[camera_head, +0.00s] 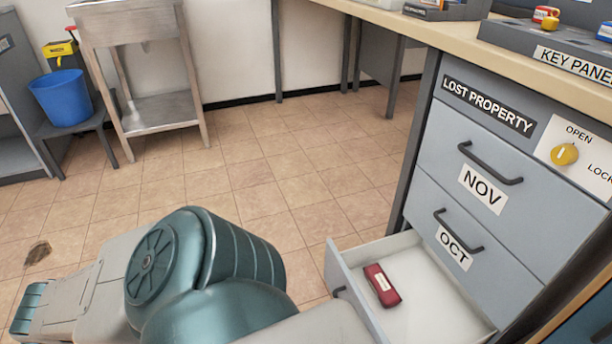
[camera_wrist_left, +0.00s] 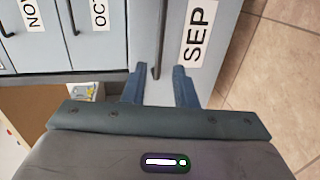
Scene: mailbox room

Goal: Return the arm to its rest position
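My left arm's teal joint (camera_head: 205,265) and pale links fill the lower left of the head view; its gripper is out of that view. In the left wrist view, my left gripper (camera_wrist_left: 158,80) is open, its two blue fingers apart. The SEP drawer front (camera_wrist_left: 208,65) lies just ahead of the fingers, with its dark handle (camera_wrist_left: 162,35) running toward the gap between them; I cannot tell if they touch. In the head view, the bottom drawer (camera_head: 430,315) is pulled out, with a dark red case (camera_head: 381,286) inside. My right gripper is not in view.
The closed NOV drawer (camera_head: 450,150) and OCT drawer (camera_head: 450,215) sit above the open one. A yellow knob (camera_head: 564,154) points toward OPEN. A key panel (camera_head: 560,60) stands on the desk. A sink (camera_head: 130,15) and blue bucket (camera_head: 62,98) are far left.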

